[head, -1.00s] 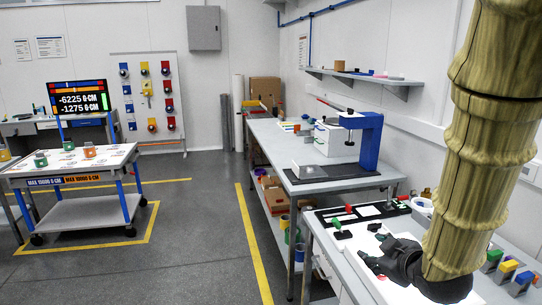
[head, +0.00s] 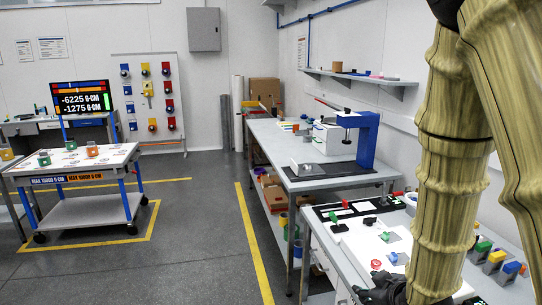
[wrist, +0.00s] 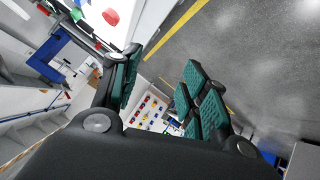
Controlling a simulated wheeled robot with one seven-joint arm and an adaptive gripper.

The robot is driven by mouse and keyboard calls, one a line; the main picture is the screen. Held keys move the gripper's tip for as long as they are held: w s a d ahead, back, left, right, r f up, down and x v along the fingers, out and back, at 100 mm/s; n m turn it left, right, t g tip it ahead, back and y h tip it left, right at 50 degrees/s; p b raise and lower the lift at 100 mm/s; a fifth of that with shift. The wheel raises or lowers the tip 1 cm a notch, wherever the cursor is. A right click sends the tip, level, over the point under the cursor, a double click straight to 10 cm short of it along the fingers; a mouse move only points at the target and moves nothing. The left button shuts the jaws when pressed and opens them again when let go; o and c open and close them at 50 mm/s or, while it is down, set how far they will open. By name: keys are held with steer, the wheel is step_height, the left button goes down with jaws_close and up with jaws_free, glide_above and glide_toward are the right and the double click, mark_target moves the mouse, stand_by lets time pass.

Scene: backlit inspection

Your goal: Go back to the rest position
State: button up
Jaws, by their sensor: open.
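My gripper (head: 372,292) is low in the head view, over the front edge of the bench with the lit white panel (head: 352,248). My arm comes down to it from the upper right. In the wrist view my gripper (wrist: 160,78) has its green-padded fingers spread apart, with nothing between them. A red ring (head: 376,263) lies on the panel just beyond the gripper, apart from it in the picture. Small parts with green (head: 385,236) and blue (head: 394,257) tops are also on the panel. My arm hides part of the bench.
Yellow (head: 497,256) and blue (head: 512,267) topped pieces stand at the bench's right. A grey workbench (head: 300,183) with a blue stand (head: 367,145) is behind. A wheeled cart (head: 85,225) stands at left. The floor (head: 185,250) between is clear.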

steer(key=s+f+m+g, duration=0.2)
steer(key=s+f, duration=0.4)
steer(key=f, duration=0.5)
steer(key=s+f+m+g, duration=0.25)
steer(key=s+f, duration=0.25)
steer(key=f, duration=0.6)
steer(key=s+a+f+m+g, duration=0.1)
steer(key=s+f+g, duration=0.2)
steer(key=s+f, duration=0.6)
steer(key=s+a+f+m+g, duration=0.1)
steer(key=s+f+m+g, duration=0.15)
steer(key=s+f, duration=0.65)
steer(key=shift+n+h, duration=0.4)
steer(key=shift+h, duration=0.1)
steer(key=f+b, duration=0.1)
steer(key=b, duration=0.1)
steer(key=s+f+b, duration=0.1)
steer(key=f+b, duration=0.1)
steer(key=b, duration=0.1)
steer(key=s+f+b, duration=0.1)
steer(key=f+b, duration=0.1)
steer(key=b, duration=0.1)
steer(key=shift+s+a, duration=0.15)
steer(key=shift+c, duration=0.9)
steer(key=shift+s+a, duration=0.1)
